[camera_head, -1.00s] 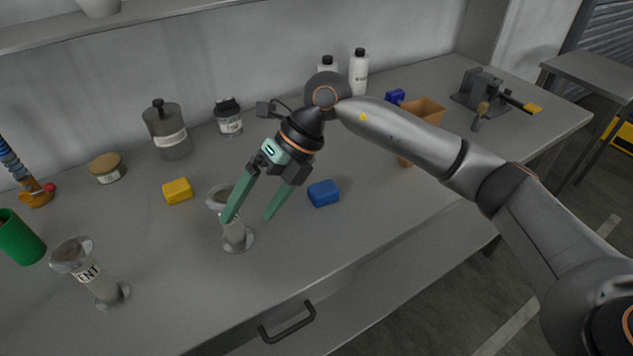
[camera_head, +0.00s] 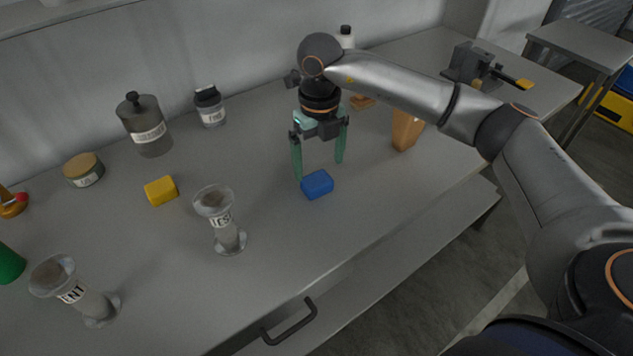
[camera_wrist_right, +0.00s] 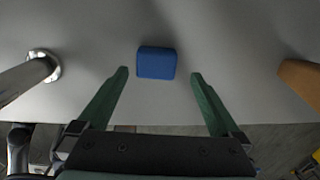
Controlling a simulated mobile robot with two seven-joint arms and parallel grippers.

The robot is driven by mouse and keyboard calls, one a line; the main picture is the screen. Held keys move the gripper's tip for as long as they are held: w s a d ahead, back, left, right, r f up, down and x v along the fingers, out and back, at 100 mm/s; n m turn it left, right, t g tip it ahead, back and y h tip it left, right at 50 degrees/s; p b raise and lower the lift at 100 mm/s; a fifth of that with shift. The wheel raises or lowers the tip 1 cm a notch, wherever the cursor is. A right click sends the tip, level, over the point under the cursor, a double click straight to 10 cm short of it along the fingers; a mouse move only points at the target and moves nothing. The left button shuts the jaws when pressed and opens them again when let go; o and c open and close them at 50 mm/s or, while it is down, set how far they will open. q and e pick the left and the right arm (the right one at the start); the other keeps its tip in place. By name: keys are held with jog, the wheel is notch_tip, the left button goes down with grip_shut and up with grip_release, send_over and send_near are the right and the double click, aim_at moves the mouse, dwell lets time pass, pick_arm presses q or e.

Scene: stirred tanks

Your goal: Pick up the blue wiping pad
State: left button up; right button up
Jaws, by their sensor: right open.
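The blue wiping pad (camera_head: 317,185) lies flat on the grey bench in the head view. It also shows in the right wrist view (camera_wrist_right: 156,63), a little beyond the fingertips and between their lines. My right gripper (camera_head: 319,171) is open and empty, with its green fingers pointing down above and just behind the pad. In the right wrist view its fingers (camera_wrist_right: 160,73) stand apart, wider than the pad, and do not visibly touch it. My left gripper is in neither view.
A yellow pad (camera_head: 161,190) and a clear flanged cylinder (camera_head: 224,220) stand left of the blue pad. An orange-brown container (camera_head: 405,130) stands to its right, partly behind my arm. A second cylinder (camera_head: 76,291) is at front left. The bench (camera_head: 300,245) in front of the pad is clear.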

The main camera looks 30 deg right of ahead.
aim_at(317, 179)
jog(key=shift+a+f+p, duration=0.15)
jog(key=shift+f+p, duration=0.05)
jog(key=shift+f, duration=1.15)
jog(key=shift+a+f+p, duration=0.1)
jog(key=shift+f+p, duration=0.05)
jog(key=shift+f, duration=1.15)
jog(key=c, duration=1.3)
jog(key=shift+o, duration=0.2)
jog(key=shift+r, duration=0.6)
jog(key=s+r+b, duration=0.2)
jog(key=s+r, duration=1)
jog(key=s, duration=0.2)
jog(key=shift+s+a, duration=0.1)
